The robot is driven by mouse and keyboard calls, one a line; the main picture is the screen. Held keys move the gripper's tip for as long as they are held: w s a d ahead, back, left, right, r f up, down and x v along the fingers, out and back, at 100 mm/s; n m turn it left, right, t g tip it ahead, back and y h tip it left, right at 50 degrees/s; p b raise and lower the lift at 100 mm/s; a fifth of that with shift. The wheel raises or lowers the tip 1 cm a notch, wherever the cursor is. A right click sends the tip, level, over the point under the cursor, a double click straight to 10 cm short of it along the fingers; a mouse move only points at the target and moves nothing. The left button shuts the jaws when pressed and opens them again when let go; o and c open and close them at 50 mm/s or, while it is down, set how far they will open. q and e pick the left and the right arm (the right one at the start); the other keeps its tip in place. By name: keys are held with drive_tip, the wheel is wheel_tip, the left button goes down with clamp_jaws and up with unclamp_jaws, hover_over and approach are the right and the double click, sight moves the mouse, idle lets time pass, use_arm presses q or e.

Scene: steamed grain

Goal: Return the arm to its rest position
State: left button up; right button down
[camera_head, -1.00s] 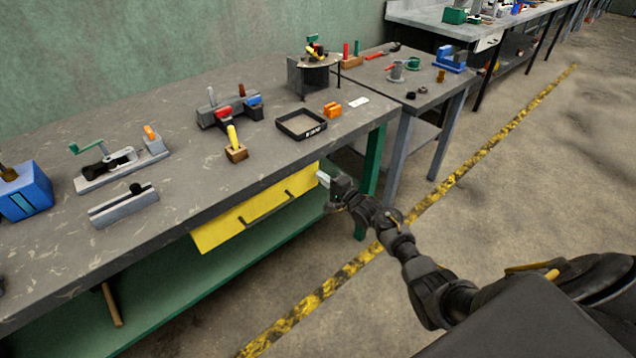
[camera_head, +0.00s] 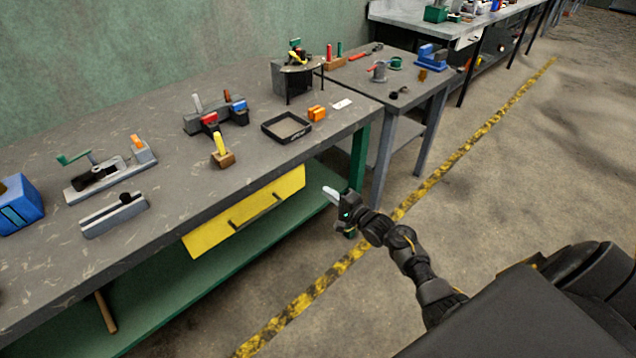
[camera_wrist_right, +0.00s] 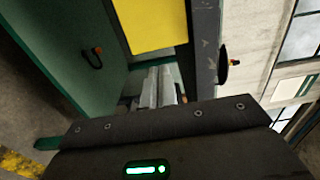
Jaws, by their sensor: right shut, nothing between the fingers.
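My right arm (camera_head: 402,250) reaches in from the lower right of the head view. Its gripper (camera_head: 331,193) is beside the front of the workbench, just right of the yellow drawer (camera_head: 213,236) and apart from it. The gripper is shut and empty. In the right wrist view the two pale fingers (camera_wrist_right: 158,86) lie together, with the yellow drawer front (camera_wrist_right: 150,24) beyond them. My left gripper is out of view.
The workbench (camera_head: 165,195) carries a blue box (camera_head: 20,207), a black tray (camera_head: 286,128) and several tools. A green leg (camera_head: 357,160) stands close behind the gripper. The floor (camera_head: 510,165) with a yellow-black line (camera_head: 440,184) is clear to the right.

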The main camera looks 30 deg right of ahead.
drive_tip(key=s+f+n+g+h, duration=0.1)
drive_tip(key=s+f+n+g, duration=0.25)
drive_tip(key=s+f, duration=0.5)
drive_tip(key=s+f+n+g+h, duration=0.2)
drive_tip(key=s+f+n, duration=0.3)
drive_tip(key=f, duration=0.7)
drive_tip(key=s+f+n+g+h, duration=0.1)
drive_tip(key=s+f+n+g, duration=0.25)
drive_tip(key=s+f, duration=0.5)
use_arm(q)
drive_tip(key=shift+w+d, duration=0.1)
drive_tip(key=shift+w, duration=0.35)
use_arm(e)
drive_tip(key=s+a+f+n+g, duration=0.2)
drive_tip(key=s+f, duration=0.3)
drive_tip(key=s, duration=0.6)
drive_tip(key=s+a+f+n+g, duration=0.2)
drive_tip(key=s+f, duration=0.3)
drive_tip(key=s, duration=0.6)
drive_tip(key=s+a+f+n+g, duration=0.1)
drive_tip(key=s+a+f+g, duration=0.2)
drive_tip(key=s, duration=0.8)
wheel_tip(320, 180, down, 2)
drive_tip(key=shift+s+a+f+n, duration=0.15)
drive_tip(key=shift+a+n, duration=0.25)
drive_tip(key=shift+a, duration=0.45)
